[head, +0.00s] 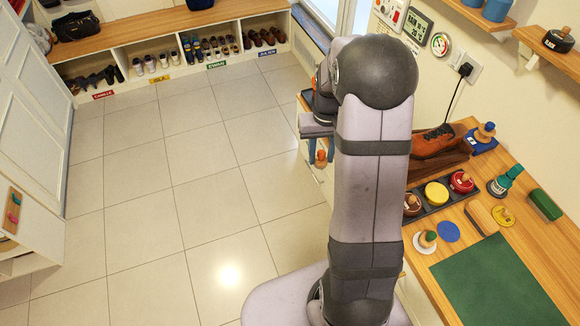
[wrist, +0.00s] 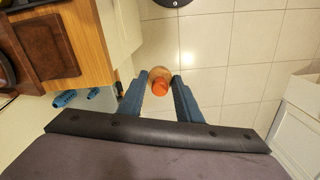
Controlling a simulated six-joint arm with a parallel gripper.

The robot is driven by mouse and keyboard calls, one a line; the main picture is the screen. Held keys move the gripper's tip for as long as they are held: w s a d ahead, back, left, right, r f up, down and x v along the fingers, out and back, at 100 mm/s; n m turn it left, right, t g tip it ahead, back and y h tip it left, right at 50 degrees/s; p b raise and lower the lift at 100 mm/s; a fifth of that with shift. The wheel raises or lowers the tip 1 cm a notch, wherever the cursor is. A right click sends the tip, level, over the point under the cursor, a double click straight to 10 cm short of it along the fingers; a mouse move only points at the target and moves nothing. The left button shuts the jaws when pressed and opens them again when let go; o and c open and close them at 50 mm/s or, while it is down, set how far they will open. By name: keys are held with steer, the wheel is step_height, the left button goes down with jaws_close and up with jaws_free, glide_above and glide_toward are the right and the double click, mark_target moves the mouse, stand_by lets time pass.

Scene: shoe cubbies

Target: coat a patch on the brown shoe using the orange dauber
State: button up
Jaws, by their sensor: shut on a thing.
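My gripper (head: 321,150) has blue fingers and is shut on the orange dauber (head: 321,160), out past the left edge of the bench. The brown shoe (head: 437,141) rests on a dark brown stand at the back of the bench, to the right of my gripper. My arm partly covers the bench's left end. The shoe cannot be made out in the wrist view.
A rack holds dark red, yellow (head: 436,193) and red tins. Near it are a blue dauber (head: 484,132), a white-based dauber (head: 427,240), a green bottle (head: 505,180), a green brush (head: 545,204) and a green mat (head: 498,284). Open tiled floor (head: 200,190) lies left.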

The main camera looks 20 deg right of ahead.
steer(key=s+d+r+m+p, duration=0.1)
steer(key=s+d+r, duration=0.1)
steer(key=d, duration=0.5)
steer(key=s+d+r+m+p, duration=0.2)
steer(key=s+d+r, duration=0.1)
steer(key=d, duration=0.4)
steer(key=s+d+r+m+p, duration=0.1)
steer(key=s+d+r+p, duration=0.1)
steer(key=d, duration=0.5)
steer(key=shift+s+d+r, duration=0.15)
steer(key=shift+s+r, duration=0.1)
steer(key=shift+s, duration=0.25)
steer(key=shift+s+d+r, duration=0.15)
steer(key=shift+s+r, duration=0.05)
steer(key=shift+s, duration=0.25)
steer(key=s+d+f+m, duration=0.1)
steer(key=s+d+f, duration=0.1)
steer(key=s+d, duration=0.2)
steer(key=s+d+f+m+p, duration=0.1)
steer(key=s+d+f, duration=0.1)
steer(key=s, duration=0.4)
steer(key=shift+s+d+f, duration=0.25)
steer(key=shift+s+d, duration=0.05)
steer(key=shift+d, duration=0.6)
steer(key=shift+f, duration=0.1)
steer(key=shift+f+b, duration=2.15)
steer(key=shift+f, duration=0.75)
steer(key=shift+f+b, duration=0.3)
steer(key=shift+f, duration=0.2)
steer(key=shift+a, duration=0.15)
